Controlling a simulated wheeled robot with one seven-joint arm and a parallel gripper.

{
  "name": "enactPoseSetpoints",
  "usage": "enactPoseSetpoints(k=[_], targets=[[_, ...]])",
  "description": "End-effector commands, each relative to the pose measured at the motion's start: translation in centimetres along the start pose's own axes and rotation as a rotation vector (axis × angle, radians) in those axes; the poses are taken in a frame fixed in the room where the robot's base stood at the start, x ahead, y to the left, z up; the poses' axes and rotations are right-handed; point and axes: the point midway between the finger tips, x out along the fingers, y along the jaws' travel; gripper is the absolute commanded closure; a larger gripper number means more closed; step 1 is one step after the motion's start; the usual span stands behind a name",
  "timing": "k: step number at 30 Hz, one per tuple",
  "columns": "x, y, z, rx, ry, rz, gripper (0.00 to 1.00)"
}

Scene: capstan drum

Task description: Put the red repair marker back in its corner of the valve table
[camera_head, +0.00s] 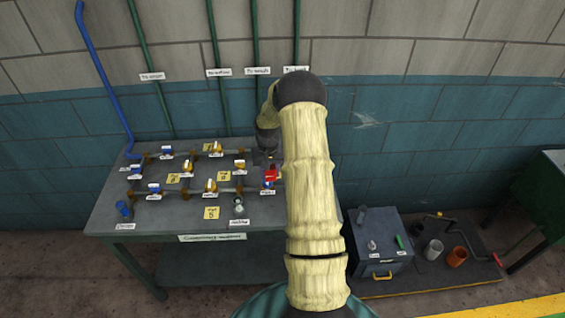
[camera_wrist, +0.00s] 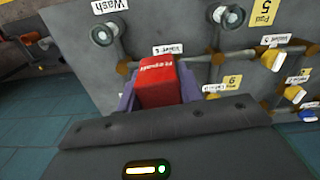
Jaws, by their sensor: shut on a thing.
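The red repair marker (camera_head: 271,175) is a small red block, with "Repair" lettering legible in the wrist view (camera_wrist: 158,75). My gripper (camera_wrist: 157,92) is shut on it, with purple fingers on both sides. In the head view, the marker is over the right part of the grey valve table (camera_head: 185,218), beside a valve at the end of the pipes. My arm hides the table's right end and most of my gripper. Whether the marker touches the table cannot be told.
Several yellow-handled valves (camera_head: 211,186) and blue-handled valves (camera_head: 154,188) sit along the table's pipes. A blue cup (camera_head: 124,209) stands at the front left corner. A small round fitting (camera_head: 239,206) stands left of my arm. A grey box (camera_head: 376,250) is on the floor to the right.

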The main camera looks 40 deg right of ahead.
Motion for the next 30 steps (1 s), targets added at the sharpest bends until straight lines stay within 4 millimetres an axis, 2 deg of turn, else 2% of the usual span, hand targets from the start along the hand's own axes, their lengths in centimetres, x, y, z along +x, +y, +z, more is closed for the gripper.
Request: enactPoseSetpoints(k=[1,11,17,21,24,30], targets=[[0.4,-1.2,0.5,-0.022,-0.001,0.0,0.88],[3.1,-7.8,4.3,-0.158,-0.001,0.002,0.88],[5.8,-12.8,8.8,-0.277,-0.002,0.001,0.88],[9.3,-15.9,12.8,-0.365,-0.003,-0.002,0.88],[11.9,-17.0,14.5,-0.402,-0.001,-0.005,0.88],[16.1,-18.0,16.2,-0.437,0.0,-0.007,0.88]])
